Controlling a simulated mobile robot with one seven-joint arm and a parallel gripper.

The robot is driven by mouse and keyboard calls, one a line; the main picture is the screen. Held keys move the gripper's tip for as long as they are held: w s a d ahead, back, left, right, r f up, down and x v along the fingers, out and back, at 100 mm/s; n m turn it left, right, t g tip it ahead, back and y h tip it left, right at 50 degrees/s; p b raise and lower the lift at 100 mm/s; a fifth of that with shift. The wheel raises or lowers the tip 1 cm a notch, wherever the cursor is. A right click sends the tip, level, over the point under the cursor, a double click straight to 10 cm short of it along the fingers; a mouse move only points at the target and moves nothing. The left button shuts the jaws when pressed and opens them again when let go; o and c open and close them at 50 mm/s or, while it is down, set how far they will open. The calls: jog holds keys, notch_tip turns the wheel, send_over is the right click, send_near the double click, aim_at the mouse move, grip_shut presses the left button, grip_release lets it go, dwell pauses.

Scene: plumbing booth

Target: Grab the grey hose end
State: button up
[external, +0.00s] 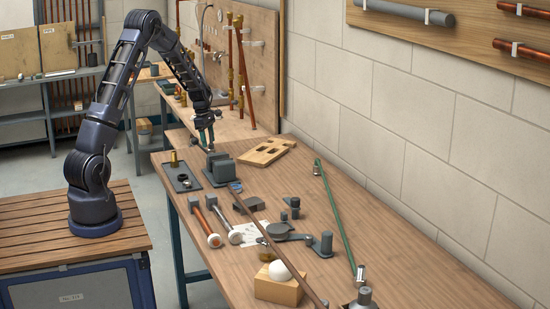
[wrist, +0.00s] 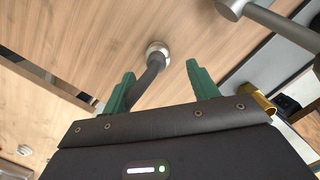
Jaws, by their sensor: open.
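The grey hose (wrist: 148,75) shows in the wrist view as a dark tube with a round silver metal end (wrist: 157,49). It runs up between the two green fingers of my gripper (wrist: 160,69). The fingers are spread, with space on both sides of the hose, and the metal end is beyond the fingertips. In the external view my gripper (external: 205,131) points down above the far part of the workbench, just behind a grey block-shaped fixture (external: 219,168). The hose cannot be clearly made out there.
A dark tray (external: 182,178) with a brass fitting (external: 174,159) stands at the bench's left edge; the fitting also shows in the wrist view (wrist: 257,101). A slotted wooden board (external: 266,151) lies to the right. A panel with copper pipes (external: 241,70) stands behind.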

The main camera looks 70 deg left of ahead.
aim_at(212, 149)
jog(key=shift+w+d+f, duration=0.15)
jog(key=shift+w+f, duration=0.1)
jog(key=shift+f, duration=0.55)
jog(key=shift+w+d+f, duration=0.1)
jog(key=shift+w+f, duration=0.1)
jog(key=shift+f, duration=0.65)
jog(key=shift+w+d+f, duration=0.15)
jog(key=shift+w+f, duration=0.1)
jog(key=shift+f, duration=0.55)
jog(key=c, duration=1.1)
